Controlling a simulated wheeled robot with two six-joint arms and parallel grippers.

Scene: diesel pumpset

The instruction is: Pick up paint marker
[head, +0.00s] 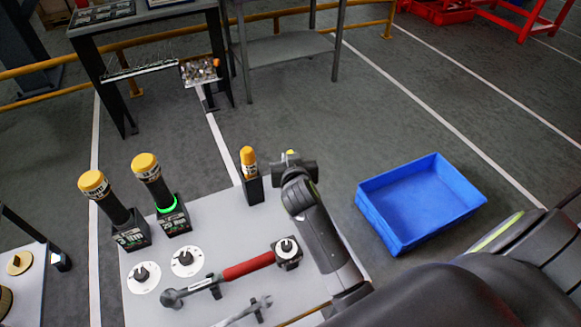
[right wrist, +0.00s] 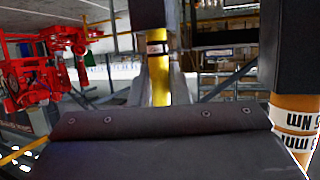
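The paint marker, a slim yellow cylinder with a dark-and-white band, stands between the fingers of my right gripper in the right wrist view (right wrist: 159,85). That view appears upside down. A dark block, likely a holder, shows at the marker's far end. In the head view only the marker's yellow top (head: 291,153) shows beyond my right gripper (head: 292,165), at the table's far edge. The grey fingers lie close along both sides of the marker and appear shut on it. Whether it is clear of a holder is hidden. My left gripper is not in view.
An orange-topped tool in a black holder (head: 254,188) stands just left of my right gripper. Two yellow-capped black tools (head: 115,210) (head: 155,185) stand farther left. A red-handled wrench (head: 245,268) lies on the grey table (head: 215,218). A blue bin (head: 420,200) is to the right.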

